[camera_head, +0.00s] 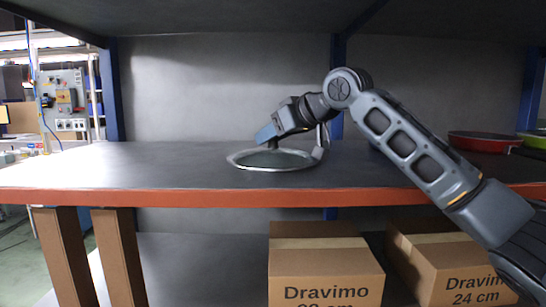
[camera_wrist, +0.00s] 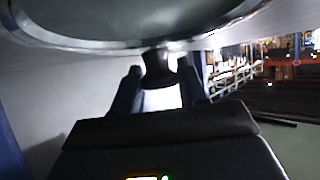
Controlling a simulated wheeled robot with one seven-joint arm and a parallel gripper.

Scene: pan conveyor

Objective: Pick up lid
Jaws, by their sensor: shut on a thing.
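The lid (camera_head: 252,160) is a round glass lid with a metal rim, over the grey shelf (camera_head: 130,165) near its front middle. In the head view I cannot tell whether its rim touches the shelf. My gripper (camera_head: 272,143) is above the lid and shut on its dark knob. In the wrist view the lid (camera_wrist: 120,22) fills the top of the picture, with its knob (camera_wrist: 158,68) between the two fingers of my gripper (camera_wrist: 158,85).
A red pan (camera_head: 485,142) and a green pan (camera_head: 535,139) stand at the right of the shelf. Cardboard boxes (camera_head: 325,275) are on the level below. A blue post (camera_head: 110,95) stands at the left. The shelf left of the lid is clear.

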